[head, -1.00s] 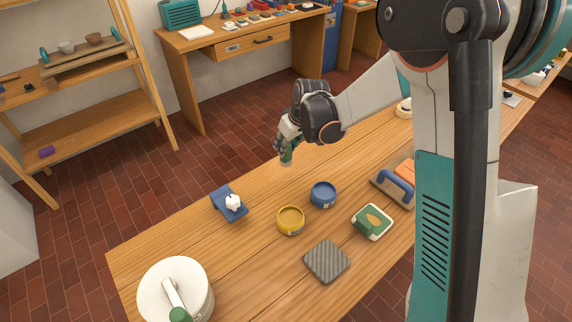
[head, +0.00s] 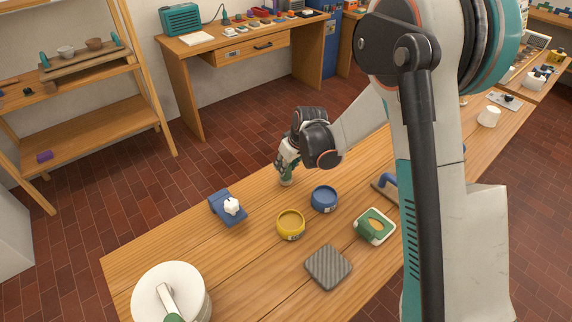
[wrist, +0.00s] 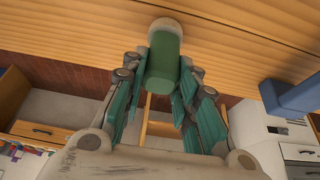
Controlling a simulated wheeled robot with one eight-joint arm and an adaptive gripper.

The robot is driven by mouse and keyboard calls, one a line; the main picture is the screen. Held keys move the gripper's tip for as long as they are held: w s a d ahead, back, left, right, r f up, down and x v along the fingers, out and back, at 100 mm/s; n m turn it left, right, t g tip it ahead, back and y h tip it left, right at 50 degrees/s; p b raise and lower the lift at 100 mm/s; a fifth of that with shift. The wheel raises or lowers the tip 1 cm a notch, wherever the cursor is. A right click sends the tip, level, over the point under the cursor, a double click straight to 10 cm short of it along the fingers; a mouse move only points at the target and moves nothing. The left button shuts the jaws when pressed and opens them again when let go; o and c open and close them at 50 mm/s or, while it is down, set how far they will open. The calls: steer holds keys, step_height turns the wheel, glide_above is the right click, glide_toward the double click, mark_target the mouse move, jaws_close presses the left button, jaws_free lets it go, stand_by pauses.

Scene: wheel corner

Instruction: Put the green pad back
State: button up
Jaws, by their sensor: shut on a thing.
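My gripper (head: 288,164) is at the far edge of the wooden table, left of the blue tub. It is shut on a green block with a pale rounded end, which seems to be the green pad (wrist: 165,62). In the wrist view the block sits between the two teal fingers of my gripper (wrist: 161,80). In the head view its pale lower end is close to the tabletop; I cannot tell whether it touches. A green-and-white tray with a tan oval (head: 375,226) stands at the right of the table.
My arm hides the right part. Bare wood lies between the items.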

steer(key=o, duration=1.1)
steer(key=shift+f, duration=0.1)
steer(key=shift+c, duration=0.2)
steer(key=shift+s+d+r+p, duration=0.1)
steer(key=shift+r+p, duration=0.3)
steer(key=shift+p, duration=0.05)
steer(key=s+d+r+m+t+p, duration=0.1)
steer(key=s+d+r, duration=0.2)
steer(key=s+r, duration=0.4)
steer(key=s+d+r+m+h+p, duration=0.1)
steer(key=s+d+r+p, duration=0.2)
steer(key=r, duration=0.7)
steer(key=s+d+r+m+t, duration=0.1)
steer(key=s+d+r, duration=0.2)
steer(key=s+r, duration=0.45)
steer(key=s+d+r+m, duration=0.1)
steer(key=s+d+m, duration=0.1)
steer(key=s, duration=0.5)
steer(key=s+d+r+m+t+h, duration=0.1)
steer(key=s+d, duration=0.1)
steer(key=s, duration=0.5)
steer(key=shift+d+r+m+t, duration=0.15)
steer(key=shift+d+m+t, duration=0.15)
steer(key=shift+m, duration=0.1)
